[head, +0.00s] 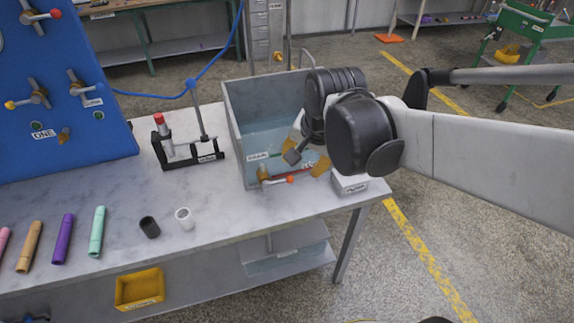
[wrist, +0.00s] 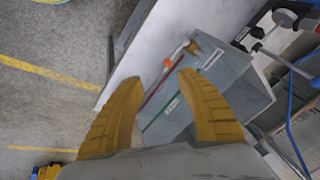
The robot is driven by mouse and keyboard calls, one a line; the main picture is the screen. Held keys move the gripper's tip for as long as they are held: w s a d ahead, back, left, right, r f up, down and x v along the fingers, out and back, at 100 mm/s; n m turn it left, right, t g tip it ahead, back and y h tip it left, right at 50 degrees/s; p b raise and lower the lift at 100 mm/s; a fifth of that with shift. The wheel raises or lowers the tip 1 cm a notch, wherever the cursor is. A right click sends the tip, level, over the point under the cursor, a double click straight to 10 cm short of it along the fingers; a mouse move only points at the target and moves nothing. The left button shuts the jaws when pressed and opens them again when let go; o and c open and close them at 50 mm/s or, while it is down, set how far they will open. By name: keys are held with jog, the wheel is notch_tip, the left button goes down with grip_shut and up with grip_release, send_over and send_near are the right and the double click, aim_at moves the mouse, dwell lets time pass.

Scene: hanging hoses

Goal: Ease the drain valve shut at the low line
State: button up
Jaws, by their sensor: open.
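The drain valve (head: 264,175) sits low on the front wall of the grey tank (head: 240,150). Its brass body shows on the left, and its lever runs right to an orange tip (head: 290,179). In the wrist view the valve (wrist: 193,48) lies beyond my fingertips, its orange tip (wrist: 167,62) toward the left. My gripper (wrist: 160,80) is open, its two yellow fingers apart with nothing between them. In the head view my gripper (head: 318,163) hangs at the tank's front right corner, right of the valve and seemingly apart from it. My wrist hides part of the tank.
A white labelled box (head: 350,184) stands on the bench by the tank's right side. A blue panel with several valves (head: 60,90) and a stand with a red-topped clamp (head: 180,145) are to the left. Several coloured tubes (head: 62,238) lie at the front left.

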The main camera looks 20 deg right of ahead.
aim_at(290, 177)
jog(key=w+f+m+g+p, duration=0.2)
jog(key=w+f+m, duration=0.4)
jog(key=w+m, duration=0.15)
jog(key=b+x, duration=0.2)
jog(key=x, duration=0.3)
jog(key=b+x, duration=0.3)
jog(key=x, duration=0.2)
jog(key=shift+w+d+f, duration=0.2)
jog(key=shift+w+f, duration=0.1)
grip_shut()
